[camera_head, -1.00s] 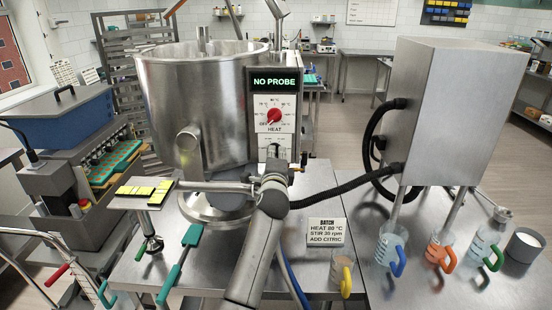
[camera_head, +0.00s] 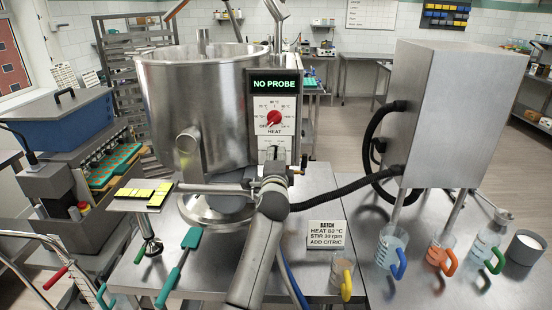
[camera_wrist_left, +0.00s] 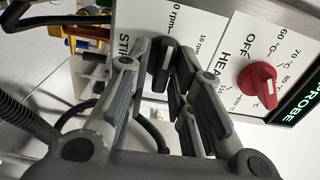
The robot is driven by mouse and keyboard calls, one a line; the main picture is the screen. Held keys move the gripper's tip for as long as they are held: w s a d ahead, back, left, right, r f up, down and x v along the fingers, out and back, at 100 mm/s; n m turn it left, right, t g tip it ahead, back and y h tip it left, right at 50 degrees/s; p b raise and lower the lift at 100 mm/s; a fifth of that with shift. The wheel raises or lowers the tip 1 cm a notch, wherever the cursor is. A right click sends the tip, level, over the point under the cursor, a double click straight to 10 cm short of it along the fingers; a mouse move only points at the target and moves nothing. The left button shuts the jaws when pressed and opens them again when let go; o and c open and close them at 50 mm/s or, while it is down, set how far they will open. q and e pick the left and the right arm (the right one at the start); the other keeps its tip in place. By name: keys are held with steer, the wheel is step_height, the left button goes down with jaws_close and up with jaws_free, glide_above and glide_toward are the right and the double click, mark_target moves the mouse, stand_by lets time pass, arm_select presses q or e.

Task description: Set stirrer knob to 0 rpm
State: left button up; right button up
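The black stirrer knob (camera_wrist_left: 164,62) sits on the white STIR dial plate (camera_wrist_left: 146,14) in the left wrist view. "0 rpm" and "10 rpm" show beside it; fingers hide the rest of the scale, and I cannot read its exact setting. My left gripper (camera_wrist_left: 160,80) is open, its fingers on either side of the knob; firm contact cannot be told. In the head view the left gripper (camera_head: 272,180) is in front of the lower part of the control panel (camera_head: 286,100) and hides the knob. My right gripper is not in view.
The red heat knob (camera_head: 273,117) is just above, under the "NO PROBE" display (camera_head: 275,85). The steel kettle (camera_head: 190,105) stands left of the panel. A batch card (camera_head: 325,235) reads stir 30 rpm. A black hose (camera_head: 345,187) runs right to a steel cabinet (camera_head: 450,110).

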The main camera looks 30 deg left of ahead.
arm_select(q)
steer(key=shift+o, duration=0.6)
steer(key=v, duration=1.2)
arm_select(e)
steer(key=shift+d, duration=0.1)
